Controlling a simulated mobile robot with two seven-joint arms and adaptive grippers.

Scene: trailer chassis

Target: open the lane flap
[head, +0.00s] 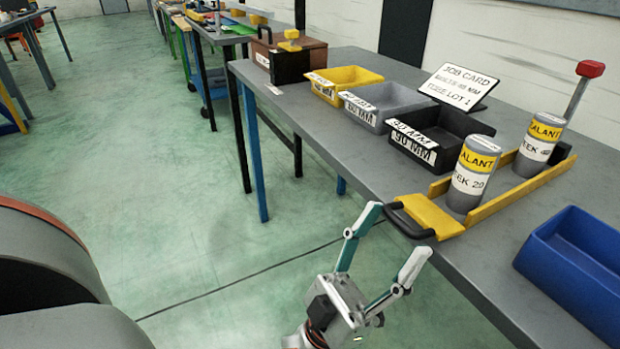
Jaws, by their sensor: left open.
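The lane on the grey table has yellow side rails (520,190). At its front end is a yellow flap (430,215) with a black loop handle (408,222) that sticks out past the table's edge. I cannot tell how far the flap is tilted. Two grey sealant cans with yellow and white labels stand upright in the lane, a near one (469,182) and a far one (538,140). My left gripper (397,236) is open, just off the table edge, its fingertips on either side of the handle in the picture. Contact cannot be told. My right gripper is not in view.
A blue bin (575,262) stands right of the lane. Black (440,135), grey (385,103) and yellow (343,82) bins line up to the left, with a job card (459,85) behind. A red-topped lever (582,88) rises at the lane's far end.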

